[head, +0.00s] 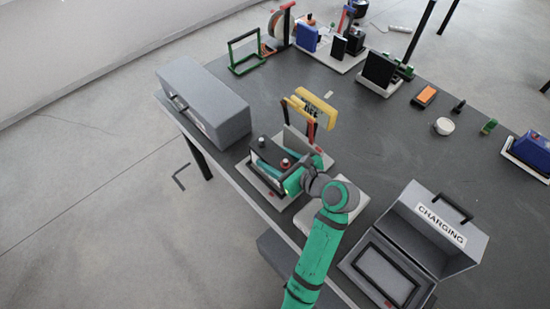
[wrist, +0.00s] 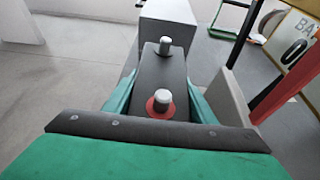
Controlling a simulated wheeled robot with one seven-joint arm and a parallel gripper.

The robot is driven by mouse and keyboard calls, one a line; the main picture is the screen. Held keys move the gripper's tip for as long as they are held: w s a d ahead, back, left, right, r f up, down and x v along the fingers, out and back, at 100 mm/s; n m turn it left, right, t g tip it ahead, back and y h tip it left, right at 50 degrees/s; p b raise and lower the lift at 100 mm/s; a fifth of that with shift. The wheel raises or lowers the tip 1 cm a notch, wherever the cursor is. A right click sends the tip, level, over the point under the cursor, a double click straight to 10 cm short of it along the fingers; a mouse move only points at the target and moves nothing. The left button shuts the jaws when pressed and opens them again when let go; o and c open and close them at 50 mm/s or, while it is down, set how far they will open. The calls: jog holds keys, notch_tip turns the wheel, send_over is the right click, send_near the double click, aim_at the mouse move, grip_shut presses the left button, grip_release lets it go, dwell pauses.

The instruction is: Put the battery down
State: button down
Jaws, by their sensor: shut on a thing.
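The battery (head: 272,152) is a dark box with two posts on top, one with a red collar. In the wrist view its dark top (wrist: 158,75) runs away from me between the teal fingers. My gripper (head: 277,168) is shut on it from both sides. The battery is over a light grey tray (head: 262,188) near the table's front left edge. I cannot tell whether its underside touches the tray, because my gripper and the battery hide it.
A grey toolbox (head: 205,100) stands left of the tray. A yellow-framed sign (head: 316,108) and red post (head: 311,130) stand just behind it. A pale pad (head: 350,203) lies to the right, then an open grey CHARGING case (head: 430,222). Several small items lie farther back.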

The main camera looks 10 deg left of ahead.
jog(key=shift+w+a+f, duration=0.2)
jog(key=shift+w+f, duration=0.1)
jog(key=shift+w, duration=0.05)
notch_tip(320, 180, down, 3)
jog(key=shift+d+r, duration=0.1)
jog(key=shift+r, duration=0.05)
jog(key=shift+f, duration=0.2)
jog(key=shift+w, duration=0.1)
jog(key=shift+a+f, duration=0.1)
jog(key=shift+a, duration=0.1)
jog(key=c, duration=0.8)
grip_release()
jog(key=shift+s+f, duration=0.2)
jog(key=shift+d, duration=0.1)
jog(key=shift+r, duration=0.1)
